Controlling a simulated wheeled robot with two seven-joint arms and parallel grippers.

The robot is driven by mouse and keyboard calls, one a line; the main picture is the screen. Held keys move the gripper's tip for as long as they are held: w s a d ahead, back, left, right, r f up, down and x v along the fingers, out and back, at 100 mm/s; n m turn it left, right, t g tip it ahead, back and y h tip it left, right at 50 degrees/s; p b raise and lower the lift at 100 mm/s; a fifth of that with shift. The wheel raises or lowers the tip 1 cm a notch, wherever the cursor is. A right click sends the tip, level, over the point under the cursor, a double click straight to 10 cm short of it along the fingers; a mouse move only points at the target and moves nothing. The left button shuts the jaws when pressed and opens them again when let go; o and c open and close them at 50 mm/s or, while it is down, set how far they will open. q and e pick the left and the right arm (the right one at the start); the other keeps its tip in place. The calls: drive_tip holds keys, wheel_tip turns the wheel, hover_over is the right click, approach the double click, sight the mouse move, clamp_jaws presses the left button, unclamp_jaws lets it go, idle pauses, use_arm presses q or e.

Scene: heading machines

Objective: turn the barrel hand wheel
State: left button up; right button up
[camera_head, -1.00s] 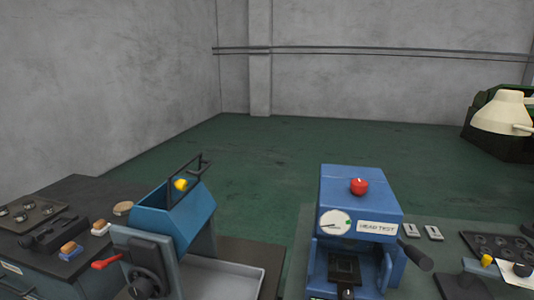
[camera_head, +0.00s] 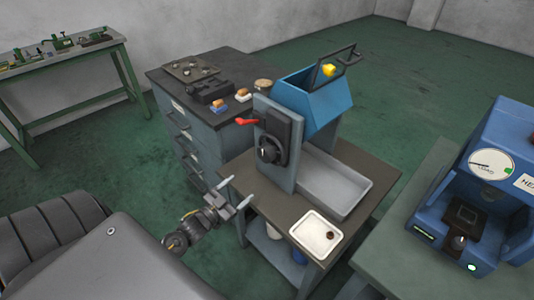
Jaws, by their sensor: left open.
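The black hand wheel (camera_head: 269,150) is on the front of an upright grey panel, below a red lever (camera_head: 247,121). The panel belongs to the machine with the blue barrel (camera_head: 312,99). My left gripper (camera_head: 235,192) is open and empty. In the picture it is below and left of the wheel, near the left edge of the machine's bench, apart from the wheel. My right gripper is not in view.
A grey tray (camera_head: 338,183) and a small white tray (camera_head: 315,235) are on the dark bench (camera_head: 377,173). A drawer cabinet (camera_head: 187,139) stands behind left. A blue tester (camera_head: 504,150) stands at right. Green floor (camera_head: 95,160) is open at left.

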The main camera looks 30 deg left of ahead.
sight(263, 156)
use_arm(q)
drive_tip(key=d+r+t+h, duration=0.3)
drive_tip(key=r, duration=0.7)
drive_tip(key=p+x, duration=0.3)
drive_tip(key=x, duration=0.5)
drive_tip(key=shift+w+d, duration=0.15)
drive_tip(key=shift+w, duration=0.05)
drive_tip(key=shift+x, duration=0.85)
drive_tip(key=shift+f, duration=0.1)
drive_tip(key=c, duration=1)
drive_tip(key=shift+o, duration=0.2)
